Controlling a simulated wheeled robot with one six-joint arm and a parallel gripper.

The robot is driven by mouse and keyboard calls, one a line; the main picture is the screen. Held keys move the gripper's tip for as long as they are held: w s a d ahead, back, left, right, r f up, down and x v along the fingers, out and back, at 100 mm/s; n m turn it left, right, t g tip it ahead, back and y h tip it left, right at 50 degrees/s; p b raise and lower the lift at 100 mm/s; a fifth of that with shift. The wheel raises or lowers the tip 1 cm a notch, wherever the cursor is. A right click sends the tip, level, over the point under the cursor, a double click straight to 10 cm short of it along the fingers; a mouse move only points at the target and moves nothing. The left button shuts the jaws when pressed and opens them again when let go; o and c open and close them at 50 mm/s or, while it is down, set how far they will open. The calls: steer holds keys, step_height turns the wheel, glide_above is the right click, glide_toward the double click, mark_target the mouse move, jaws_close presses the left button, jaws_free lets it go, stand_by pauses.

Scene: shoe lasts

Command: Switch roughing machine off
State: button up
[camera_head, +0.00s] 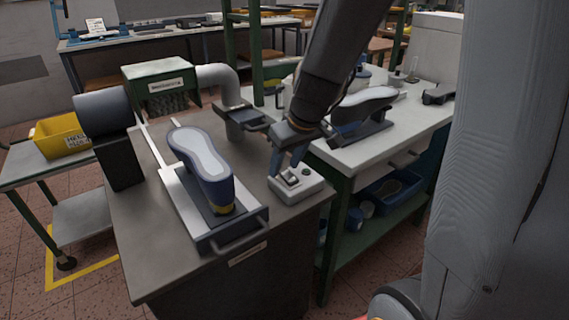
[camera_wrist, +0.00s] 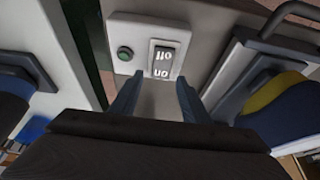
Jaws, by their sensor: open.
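A light grey switch box (camera_head: 296,188) sits on the right part of the machine bench top (camera_head: 150,238). The wrist view shows its dark-framed rocker switch (camera_wrist: 162,62), with "off" at the top and "on" at the bottom, both upside down. I cannot tell which side is pressed in. A round green button (camera_wrist: 124,53) is beside the rocker. My gripper (camera_head: 287,165) is just above the box. In the wrist view my gripper (camera_wrist: 157,88) is open and empty, its two fingers apart just below the rocker; contact is not clear.
A shoe last (camera_head: 203,165) lies on a slide with a front handle (camera_head: 238,236), left of the box. A dark cylinder (camera_head: 103,111) and a pale duct (camera_head: 216,74) stand behind. A neighbouring bench (camera_head: 350,153) at right holds another last (camera_head: 365,103).

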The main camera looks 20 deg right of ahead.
mark_target(292, 180)
steer(key=a+v, duration=0.1)
steer(key=v, duration=0.6)
steer(key=shift+d+r+p, duration=0.35)
steer(key=shift+d+p, duration=0.05)
steer(key=shift+d, duration=0.15)
steer(key=shift+s, duration=0.15)
